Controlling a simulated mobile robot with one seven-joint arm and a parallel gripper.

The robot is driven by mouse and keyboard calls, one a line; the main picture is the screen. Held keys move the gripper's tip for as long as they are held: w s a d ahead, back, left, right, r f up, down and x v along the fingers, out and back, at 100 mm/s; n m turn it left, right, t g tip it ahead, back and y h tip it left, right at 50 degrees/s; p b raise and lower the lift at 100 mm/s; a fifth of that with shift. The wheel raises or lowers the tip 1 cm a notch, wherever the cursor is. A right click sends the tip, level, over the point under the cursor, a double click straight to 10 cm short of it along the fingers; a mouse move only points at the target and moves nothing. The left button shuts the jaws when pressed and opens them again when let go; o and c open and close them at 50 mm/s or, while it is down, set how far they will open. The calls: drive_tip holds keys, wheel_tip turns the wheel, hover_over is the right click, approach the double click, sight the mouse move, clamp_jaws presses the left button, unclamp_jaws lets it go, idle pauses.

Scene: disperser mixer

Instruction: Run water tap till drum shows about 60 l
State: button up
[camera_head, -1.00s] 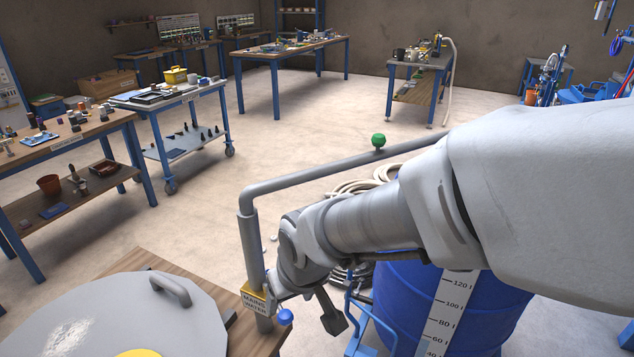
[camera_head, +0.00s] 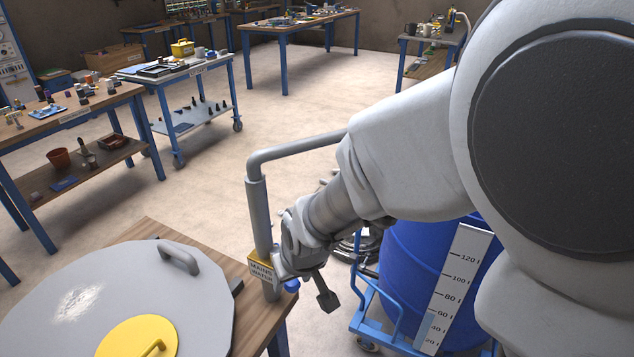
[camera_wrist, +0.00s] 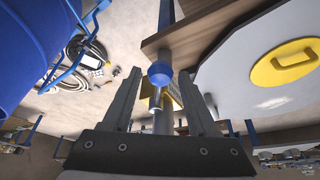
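The blue tap knob (camera_head: 292,286) sits low on the grey water pipe (camera_head: 259,215), by the yellow and white "MAINS WATER" sign (camera_head: 262,272). In the wrist view the round blue knob (camera_wrist: 159,75) lies between the fingertips of my gripper (camera_wrist: 158,84). The fingers are apart, with a gap on both sides of the knob. The blue drum (camera_head: 400,262) stands right of the pipe, partly hidden by my arm. Its white gauge strip (camera_head: 455,275) reads from 20 to 120 l. A bluish band low on the strip reaches about the 60 l mark.
The drum stands on a blue trolley (camera_head: 365,316). A wooden bench (camera_head: 262,318) with a grey round lid (camera_head: 60,270) and yellow cap (camera_head: 125,340) is at the lower left. Work tables stand behind.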

clamp_jaws()
idle(1.2)
